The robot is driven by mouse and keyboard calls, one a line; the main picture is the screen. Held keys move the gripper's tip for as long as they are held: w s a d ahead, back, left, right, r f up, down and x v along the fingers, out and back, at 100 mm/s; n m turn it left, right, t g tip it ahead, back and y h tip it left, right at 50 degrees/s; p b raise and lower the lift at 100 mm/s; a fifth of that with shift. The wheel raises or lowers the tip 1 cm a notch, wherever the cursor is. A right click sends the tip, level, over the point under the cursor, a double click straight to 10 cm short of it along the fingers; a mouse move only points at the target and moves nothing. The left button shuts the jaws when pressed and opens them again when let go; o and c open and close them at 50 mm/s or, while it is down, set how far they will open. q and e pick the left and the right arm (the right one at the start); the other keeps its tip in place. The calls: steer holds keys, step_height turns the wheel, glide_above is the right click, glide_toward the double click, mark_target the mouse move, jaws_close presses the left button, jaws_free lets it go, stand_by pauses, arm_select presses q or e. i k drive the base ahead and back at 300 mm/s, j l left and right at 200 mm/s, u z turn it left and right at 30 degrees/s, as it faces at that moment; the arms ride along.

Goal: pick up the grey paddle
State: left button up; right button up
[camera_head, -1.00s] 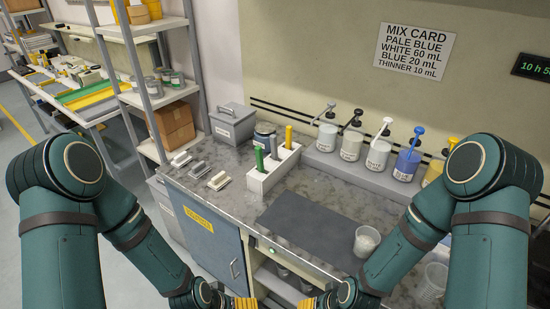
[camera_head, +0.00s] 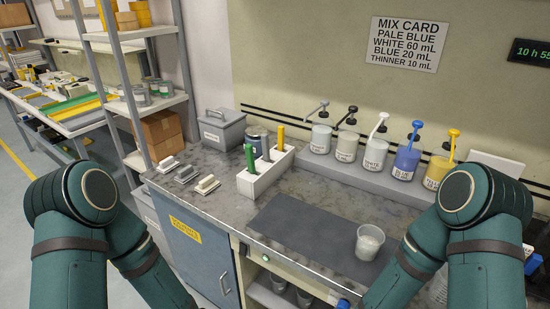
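The grey paddle (camera_head: 266,149) stands upright in a white rack (camera_head: 258,185) on the bench, left of the bench's middle. Only its handle shows; its lower part is hidden in the rack. A green-handled paddle (camera_head: 249,158) stands nearer on its left and a yellow-handled paddle (camera_head: 280,138) farther on its right. My two arms come in from the lower left and lower right. Both grippers are below the picture's edge, so I cannot see their fingers.
A dark mat (camera_head: 300,228) lies before the rack, with a clear cup (camera_head: 369,242) on its right. Several pump bottles, including a blue one (camera_head: 407,160), line the back. Small blocks (camera_head: 187,174) lie left.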

mark_target(264, 136)
steer(key=j+z, duration=0.1)
steer(key=z, duration=0.3)
steer(key=j+z, duration=0.1)
steer(key=z, duration=0.3)
steer(key=j+z, duration=0.15)
steer(key=z, duration=0.25)
steer(key=j+z, duration=0.35)
steer(key=k+j+z, duration=0.2)
steer(key=j+z, duration=0.15)
steer(key=j, duration=0.15)
steer(key=k+j, duration=0.1)
steer(key=j, duration=0.2)
steer(key=k+j+z, duration=0.15)
steer(key=j, duration=0.15)
steer(key=k+j, duration=0.1)
steer(key=j, duration=0.2)
steer(key=z, duration=0.05)
